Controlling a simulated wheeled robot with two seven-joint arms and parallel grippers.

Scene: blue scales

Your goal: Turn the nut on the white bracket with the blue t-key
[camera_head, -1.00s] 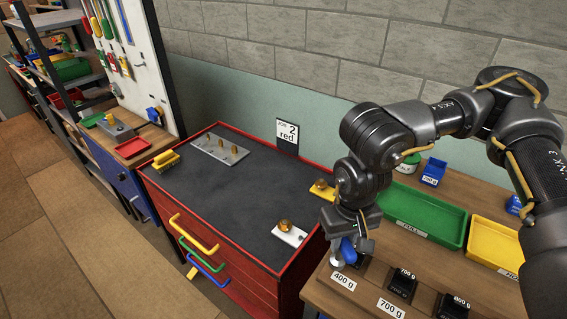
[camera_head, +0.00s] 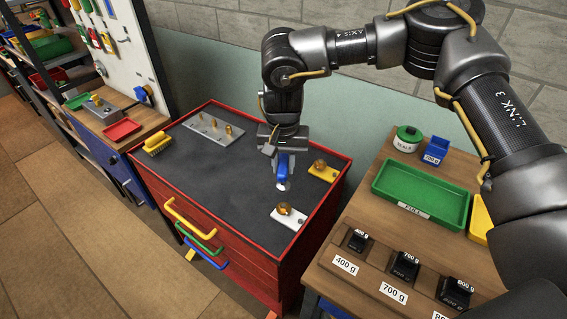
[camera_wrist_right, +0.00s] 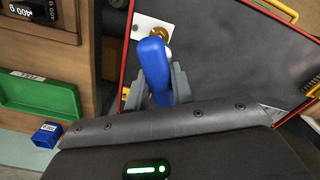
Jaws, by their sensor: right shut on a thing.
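My right gripper (camera_head: 283,153) is shut on the blue t-key (camera_head: 282,168) and holds it above the dark top of the red cabinet. The key hangs down with a pale lower end. In the right wrist view the blue t-key (camera_wrist_right: 154,62) sits between the gripper's fingers (camera_wrist_right: 156,85). The white bracket (camera_head: 289,219) lies near the cabinet's front right edge, with a brass nut (camera_head: 284,208) on it. The key is apart from the nut, behind it in the head view. In the wrist view the bracket (camera_wrist_right: 146,24) and nut (camera_wrist_right: 158,33) show partly behind the key. My left gripper is not in view.
A yellow bracket (camera_head: 323,174) with a brass nut stands right of the key. A grey plate with brass pegs (camera_head: 207,131) and a yellow brush-like item (camera_head: 157,143) lie at the back left. A raised red rim (camera_head: 318,224) edges the cabinet top. The middle is clear.

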